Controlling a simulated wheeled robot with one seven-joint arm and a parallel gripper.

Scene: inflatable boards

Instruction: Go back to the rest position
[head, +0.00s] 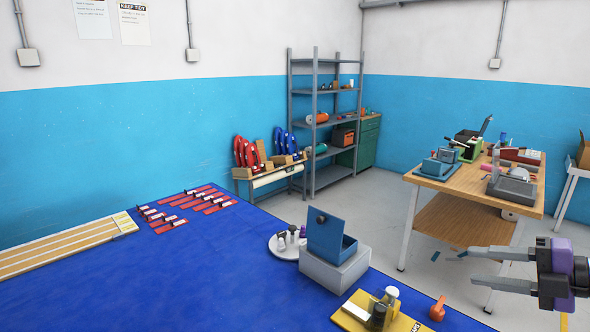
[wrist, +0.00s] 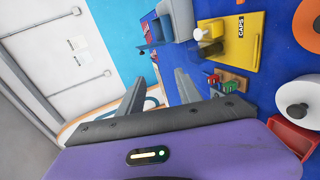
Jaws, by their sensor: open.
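My gripper (head: 473,266) is at the right edge of the head view, with its two grey fingers pointing left and spread apart. Nothing is between them. It is held in the air, to the right of the blue-topped table (head: 190,270) and in front of the wooden workbench (head: 440,188). In the wrist view my gripper (wrist: 157,72) also shows open and empty, with its purple body across the bottom. That picture is turned on its side.
A yellow caps board (head: 360,312), an orange object (head: 437,309) and an open blue box (head: 331,236) on a grey block stand near the table's right edge. Red strips (head: 170,223) lie farther back. Grey floor (head: 350,210) is free between table and workbench.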

